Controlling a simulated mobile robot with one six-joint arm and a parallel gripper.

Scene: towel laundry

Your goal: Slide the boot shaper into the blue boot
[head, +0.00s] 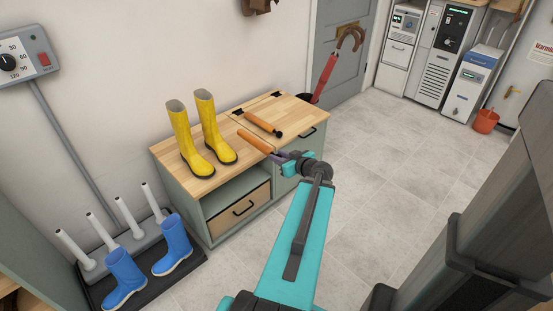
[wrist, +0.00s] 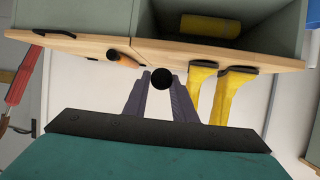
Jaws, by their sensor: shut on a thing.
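My gripper (head: 279,156) is shut on an orange boot shaper (head: 254,141), held out in front of the bench with its orange end pointing up and left. In the wrist view the shaper's round black knob (wrist: 162,78) shows end-on between the fingers; its orange part is hidden there. A second orange boot shaper (head: 260,121) lies on the bench top, also in the wrist view (wrist: 124,60). Two blue boots stand at the lower left, one nearer (head: 123,278) and one farther right (head: 173,246), both well away from my gripper.
The blue boots are by a rack with several upright white tubes (head: 128,216). Two yellow boots (head: 208,133) stand on the wooden bench (head: 203,186). A yellow roll (wrist: 210,26) lies in its open compartment. A red umbrella (head: 325,78) stands behind. Floor at right is clear.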

